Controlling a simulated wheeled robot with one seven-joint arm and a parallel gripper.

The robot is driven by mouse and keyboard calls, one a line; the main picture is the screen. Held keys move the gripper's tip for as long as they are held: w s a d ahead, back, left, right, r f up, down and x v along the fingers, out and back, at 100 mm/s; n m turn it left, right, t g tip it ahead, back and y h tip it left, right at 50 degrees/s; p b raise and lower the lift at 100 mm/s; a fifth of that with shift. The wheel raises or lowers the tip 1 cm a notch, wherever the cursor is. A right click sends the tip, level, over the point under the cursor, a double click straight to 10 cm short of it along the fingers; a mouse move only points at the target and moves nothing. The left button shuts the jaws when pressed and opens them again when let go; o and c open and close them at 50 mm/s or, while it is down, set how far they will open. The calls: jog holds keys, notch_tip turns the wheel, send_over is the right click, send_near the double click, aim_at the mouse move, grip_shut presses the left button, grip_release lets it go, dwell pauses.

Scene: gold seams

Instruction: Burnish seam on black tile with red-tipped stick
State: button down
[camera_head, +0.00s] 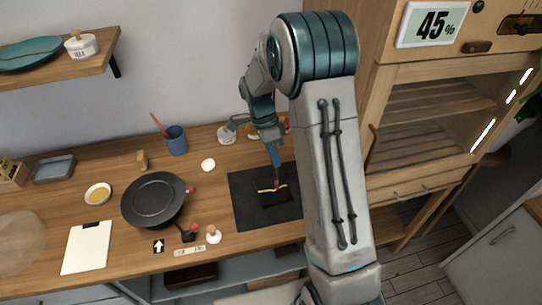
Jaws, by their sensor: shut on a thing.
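My gripper (274,163) points down over the dark mat (240,207) and is shut on a slim brown stick (277,178). The stick's lower end is at or just above the black tile (278,199); I cannot tell if it touches. The colour of its tip is too small to make out. A gold seam (268,190) shows as a bright line along the tile's far edge. My arm hides the mat's right side.
A black round pan (153,201) stands left of the mat. A dark item with a red end (188,236) and a white-topped item (213,235) lie near the front edge.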

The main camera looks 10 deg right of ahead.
jog(key=shift+w+d, duration=0.5)
jog(key=shift+d, duration=2.05)
notch_tip(320, 180, up, 8)
jog(key=p, duration=0.4)
jog(key=shift+f, duration=0.15)
